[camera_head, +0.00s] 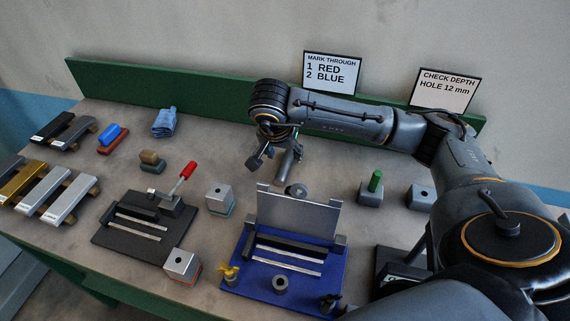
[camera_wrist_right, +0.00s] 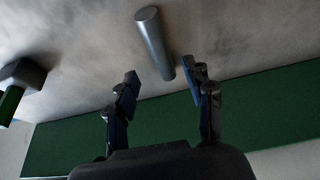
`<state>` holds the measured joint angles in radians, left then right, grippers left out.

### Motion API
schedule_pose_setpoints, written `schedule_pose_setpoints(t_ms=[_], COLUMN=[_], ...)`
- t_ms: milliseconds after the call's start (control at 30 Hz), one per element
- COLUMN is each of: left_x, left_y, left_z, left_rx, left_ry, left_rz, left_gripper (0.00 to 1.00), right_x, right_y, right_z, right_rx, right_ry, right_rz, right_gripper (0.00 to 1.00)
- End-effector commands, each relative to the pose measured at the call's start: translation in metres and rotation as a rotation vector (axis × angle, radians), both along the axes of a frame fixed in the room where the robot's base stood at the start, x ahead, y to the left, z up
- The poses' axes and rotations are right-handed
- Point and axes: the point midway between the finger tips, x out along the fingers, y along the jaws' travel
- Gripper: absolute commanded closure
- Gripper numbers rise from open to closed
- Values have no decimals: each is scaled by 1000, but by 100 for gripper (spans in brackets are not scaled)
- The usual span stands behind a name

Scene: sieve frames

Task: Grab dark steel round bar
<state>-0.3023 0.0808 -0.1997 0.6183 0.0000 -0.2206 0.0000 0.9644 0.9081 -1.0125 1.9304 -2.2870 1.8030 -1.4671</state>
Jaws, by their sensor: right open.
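The dark steel round bar (camera_head: 286,164) is a plain grey cylinder near the back middle of the bench. It also shows in the right wrist view (camera_wrist_right: 154,43), with one round end towards the top of the picture. My right gripper (camera_head: 276,157) is above the bench at the bar, with its fingers apart. In the right wrist view, the two fingertips (camera_wrist_right: 162,74) are on either side of the bar's lower end, with gaps and nothing held. Whether the bar's end is between the pads or just below them, I cannot tell. My left gripper is not in view.
A blue fixture (camera_head: 235,275) with an upright grey plate (camera_head: 300,215) stands in front of the bar. A block with a green pin (camera_head: 376,181) is to its right. A black fixture with a red lever (camera_head: 188,170) is left. A green backboard (camera_head: 180,97) runs behind.

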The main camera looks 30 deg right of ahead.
Motion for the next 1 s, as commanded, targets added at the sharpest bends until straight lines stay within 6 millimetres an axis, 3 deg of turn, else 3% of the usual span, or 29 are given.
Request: schedule_pose_setpoints(t_ms=[400,667,933,1000], left_x=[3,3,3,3], left_y=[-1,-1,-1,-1], left_z=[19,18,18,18], left_rx=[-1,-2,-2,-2], left_ry=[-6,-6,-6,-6], left_rz=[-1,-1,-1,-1], left_gripper=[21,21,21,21], right_x=[10,11,11,11], right_y=[-9,-10,-10,-10], right_z=[-48,-51,-51,-51], right_rx=[0,0,0,0], right_ry=[3,0,0,0], right_rz=[-1,1,1,1], right_gripper=[48,48,99,100])
